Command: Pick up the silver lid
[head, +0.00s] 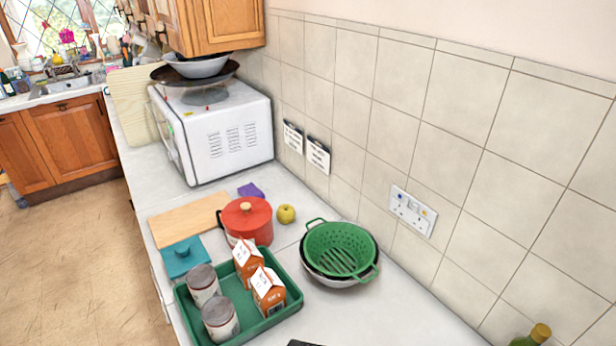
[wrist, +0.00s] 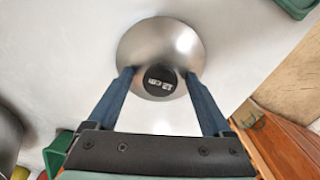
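The silver lid (wrist: 160,42) lies on the white counter in the wrist view. It is round and shiny, with a black knob (wrist: 160,79) that bears pale lettering. My gripper (wrist: 159,74) is open, with its blue fingers apart on the left and right of the knob. The fingertips overlap the lid's lower part in the picture; I see no contact with the knob, and the height gap is hard to judge. I do not see the lid in the head view.
A green tray (head: 256,325) holds cans and cartons. A green colander (head: 325,237) sits in a bowl near the wall, beside a red pot (head: 247,213). In the wrist view, a dark round object (wrist: 8,132) and a green object (wrist: 57,152) stand at left. Bare counter surrounds the lid.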

